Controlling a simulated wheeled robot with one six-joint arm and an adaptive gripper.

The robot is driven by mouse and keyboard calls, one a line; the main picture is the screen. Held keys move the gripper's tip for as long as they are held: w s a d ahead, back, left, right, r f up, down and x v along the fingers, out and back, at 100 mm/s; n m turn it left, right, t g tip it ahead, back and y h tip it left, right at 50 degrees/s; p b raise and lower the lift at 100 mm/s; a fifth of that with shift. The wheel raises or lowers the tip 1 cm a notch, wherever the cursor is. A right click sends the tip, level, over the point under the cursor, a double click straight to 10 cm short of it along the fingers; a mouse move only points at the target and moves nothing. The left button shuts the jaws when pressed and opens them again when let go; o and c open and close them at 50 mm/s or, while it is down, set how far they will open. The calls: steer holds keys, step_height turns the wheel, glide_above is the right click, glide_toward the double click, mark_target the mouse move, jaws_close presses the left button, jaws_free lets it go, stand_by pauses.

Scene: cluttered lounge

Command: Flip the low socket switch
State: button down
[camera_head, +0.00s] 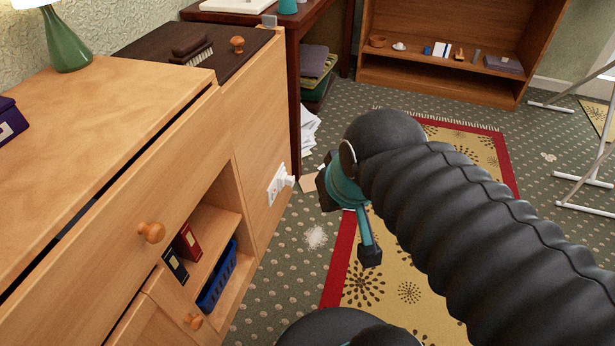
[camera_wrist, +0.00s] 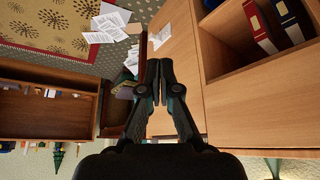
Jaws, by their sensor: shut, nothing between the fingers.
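A white wall socket (camera_head: 277,186) is set low on the end panel of the wooden cabinet (camera_head: 262,130), with a white plug (camera_head: 290,181) at its right side. In the wrist view a small white socket plate (camera_wrist: 161,37) shows on the wood, beyond the fingertips; its switch is too small to make out. My gripper (camera_wrist: 160,63) is shut and empty, its fingers together and pointing towards the panel, apart from the socket as far as I can tell. In the head view my arm stands right of the socket and its wrist hides most of the fingers.
Open cabinet shelves hold binders (camera_head: 188,241) and a blue basket (camera_head: 217,275) left of the socket. Papers (camera_head: 310,128) lie on the floor behind. A dark desk and a bookcase (camera_head: 440,75) stand farther back. A patterned rug (camera_head: 455,140) covers the floor at right.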

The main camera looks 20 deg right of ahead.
steer(key=shift+w+d, duration=0.1)
steer(key=shift+w, duration=0.2)
steer(key=w+f+m+g+y+b, duration=0.1)
steer(key=w+f+m+y+b, duration=0.2)
steer(key=w+f+m, duration=0.55)
steer(key=w+f+m+g+y+b, duration=0.2)
steer(key=w+f+m+y+b, duration=0.3)
steer(key=w, duration=0.6)
steer(key=w+d+f+m+t, duration=0.1)
steer(key=w+d+f+m, duration=0.2)
steer(key=f, duration=0.5)
steer(key=w+d+f+m+t+b, duration=0.1)
steer(key=w+d+f+m, duration=0.2)
steer(key=w+f+m, duration=0.2)
steer(key=w+d+f+m+t+b, duration=0.1)
steer(key=w+d+f+m, duration=0.3)
steer(key=f, duration=0.7)
steer(key=shift+w+f+t+y, duration=0.3)
steer(key=shift+w+f, duration=0.05)
steer(key=shift+w, duration=0.55)
